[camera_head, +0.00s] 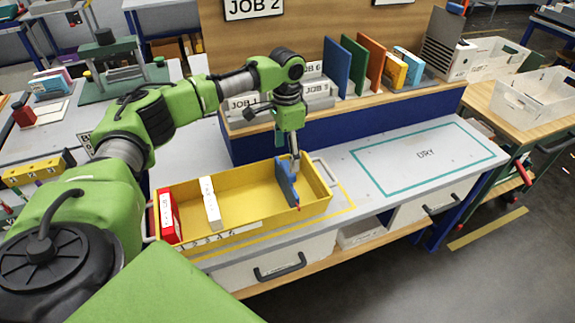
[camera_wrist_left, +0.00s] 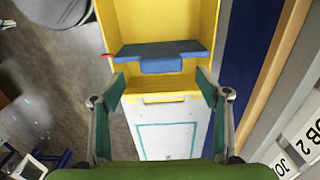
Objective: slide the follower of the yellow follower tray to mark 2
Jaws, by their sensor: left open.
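The yellow follower tray (camera_head: 240,225) lies on the grey bench, with small printed marks on its front strip at the left. Its blue follower (camera_head: 286,184) stands upright across the tray near the right end, well right of the printed marks; a red tip shows at its front lower edge. In the left wrist view the follower (camera_wrist_left: 185,51) shows a blue tab on its face. My left gripper (camera_head: 294,163) is above the follower, pointing down. In the left wrist view its fingers (camera_wrist_left: 162,86) are wide apart with nothing between them. My right gripper is out of view.
A red block (camera_head: 168,215) and a white block (camera_head: 210,203) stand in the tray's left part, left of the follower. Behind the tray is a shelf with coloured folders (camera_head: 350,68).

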